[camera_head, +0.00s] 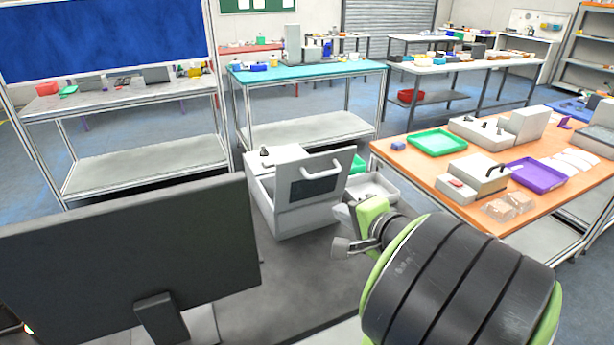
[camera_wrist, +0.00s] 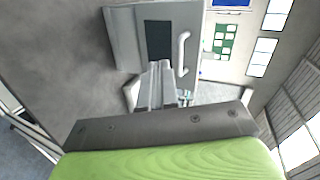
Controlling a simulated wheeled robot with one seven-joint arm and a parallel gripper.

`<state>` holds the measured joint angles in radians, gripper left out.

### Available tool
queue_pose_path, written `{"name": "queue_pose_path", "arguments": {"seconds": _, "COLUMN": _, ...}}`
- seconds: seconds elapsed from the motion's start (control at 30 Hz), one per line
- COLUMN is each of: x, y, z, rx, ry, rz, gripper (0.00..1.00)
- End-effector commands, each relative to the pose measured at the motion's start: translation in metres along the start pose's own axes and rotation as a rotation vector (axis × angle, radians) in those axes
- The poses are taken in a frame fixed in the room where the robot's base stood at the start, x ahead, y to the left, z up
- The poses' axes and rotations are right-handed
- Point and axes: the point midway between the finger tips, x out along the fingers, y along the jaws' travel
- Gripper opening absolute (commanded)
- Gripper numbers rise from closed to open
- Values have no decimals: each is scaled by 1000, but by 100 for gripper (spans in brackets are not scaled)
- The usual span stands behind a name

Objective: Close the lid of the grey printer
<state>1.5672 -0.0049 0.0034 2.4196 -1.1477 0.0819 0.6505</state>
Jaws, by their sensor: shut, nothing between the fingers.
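The grey printer (camera_head: 290,217) stands in the middle of the head view, behind the dark monitor. Its lid (camera_head: 335,168) is raised and stands steeply tilted, with a dark window and a pale handle (camera_head: 322,172) on its face. In the wrist view, the lid (camera_wrist: 125,40) shows at upper centre, with its handle (camera_wrist: 183,53) to the right of the window. My gripper (camera_wrist: 157,72) is shut and empty, its fingers pointing toward the lid's lower edge. I cannot tell whether they touch it. In the head view, my arm hides most of the gripper.
A dark monitor (camera_head: 130,262) fills the lower left. A wooden-topped table (camera_head: 415,172) stands at right with a green tray (camera_head: 437,142), a purple tray (camera_head: 538,175) and grey devices. A pale tray (camera_head: 385,186) lies right of the printer. A teal-topped bench (camera_head: 340,69) stands behind.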

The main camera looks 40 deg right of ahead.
Motion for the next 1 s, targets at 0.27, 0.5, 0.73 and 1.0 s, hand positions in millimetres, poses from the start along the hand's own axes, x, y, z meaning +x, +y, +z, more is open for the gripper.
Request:
{"name": "queue_pose_path", "arguments": {"seconds": 0.27, "x": -9, "y": 0, "z": -40, "rx": 138, "ry": 100, "rz": -107, "gripper": 0}}
{"name": "queue_pose_path", "arguments": {"seconds": 0.5, "x": 40, "y": -5, "z": -45, "rx": 133, "ry": 96, "rz": -105, "gripper": 0}}
{"name": "queue_pose_path", "arguments": {"seconds": 0.73, "x": 89, "y": -13, "z": -50, "rx": 131, "ry": 97, "rz": -105, "gripper": 0}}
{"name": "queue_pose_path", "arguments": {"seconds": 1.0, "x": 116, "y": -25, "z": -55, "rx": 133, "ry": 101, "rz": -104, "gripper": 0}}
